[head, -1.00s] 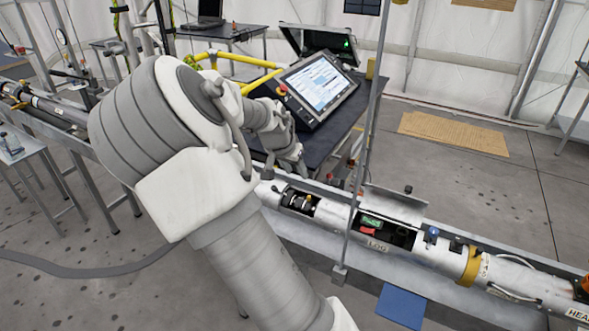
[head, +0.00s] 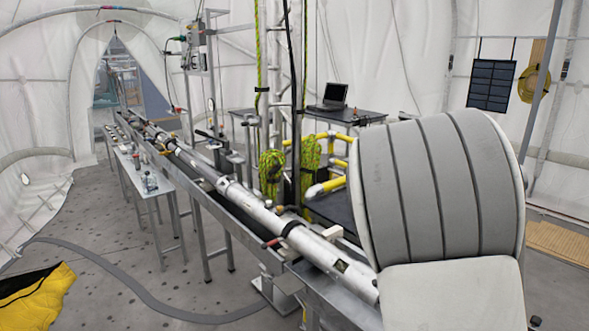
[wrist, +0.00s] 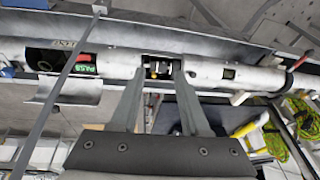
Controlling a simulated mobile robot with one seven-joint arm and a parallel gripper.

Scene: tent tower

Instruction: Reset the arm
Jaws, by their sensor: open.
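My arm (head: 440,200) fills the right of the head view, with its grey ribbed joint and pale link nearest. My gripper is hidden in that view. In the wrist view my gripper (wrist: 160,78) is open, its two grey fingers apart with nothing held between them. The fingers point towards a long silver tube (wrist: 215,74). Behind the gap between the fingertips is an opening in the tube with small metal and yellow parts inside. I cannot tell how far the fingertips are from the tube.
In the head view the tube (head: 235,192) lies along a long metal rail running to the tent opening. A small side table (head: 150,183), a laptop (head: 334,95) and yellow railing stand nearby. A hose (head: 110,275) crosses the floor. In the wrist view a thin pole (wrist: 62,80) crosses left.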

